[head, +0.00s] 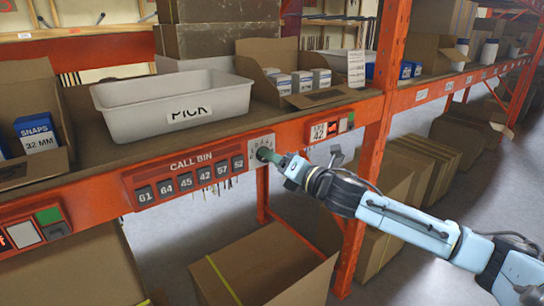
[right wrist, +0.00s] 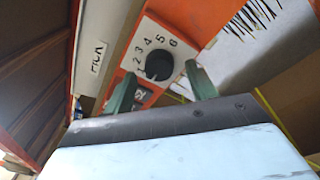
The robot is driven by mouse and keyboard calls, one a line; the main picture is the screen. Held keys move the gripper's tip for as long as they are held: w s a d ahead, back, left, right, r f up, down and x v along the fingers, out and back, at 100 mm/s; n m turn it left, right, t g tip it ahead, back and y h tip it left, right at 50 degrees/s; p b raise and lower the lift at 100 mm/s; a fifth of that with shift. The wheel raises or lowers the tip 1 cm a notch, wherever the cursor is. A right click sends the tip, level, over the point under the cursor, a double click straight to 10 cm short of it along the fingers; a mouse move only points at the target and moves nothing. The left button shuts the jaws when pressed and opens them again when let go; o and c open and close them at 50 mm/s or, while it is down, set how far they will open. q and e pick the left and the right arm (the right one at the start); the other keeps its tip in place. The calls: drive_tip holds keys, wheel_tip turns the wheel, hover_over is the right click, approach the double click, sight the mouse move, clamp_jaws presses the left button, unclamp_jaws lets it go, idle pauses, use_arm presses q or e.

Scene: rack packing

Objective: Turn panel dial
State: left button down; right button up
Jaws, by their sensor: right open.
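The panel dial (right wrist: 160,66) is a round black knob on a white plate (right wrist: 150,40) with numbers running in an arc from 1 to 6. I cannot make out which number it points to. In the head view the dial (head: 263,154) sits at the right end of the CALL BIN panel (head: 190,163), partly hidden by my fingers. My right gripper (head: 279,160) reaches it from the right. In the right wrist view its green fingers (right wrist: 162,84) are open, one on either side of the dial, with gaps visible. My left gripper is not in view.
The orange shelf beam (head: 345,115) carries the CALL BIN panel with number tiles 61, 64, 45, 42 and 57 and 52. A white PICK bin (head: 170,98) stands on the shelf above. An orange upright (head: 380,120) rises right of the dial. Cardboard boxes (head: 262,265) stand below.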

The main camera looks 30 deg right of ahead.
drive_tip(key=shift+w+a, duration=0.2)
drive_tip(key=shift+w, duration=0.6)
drive_tip(key=c, duration=1)
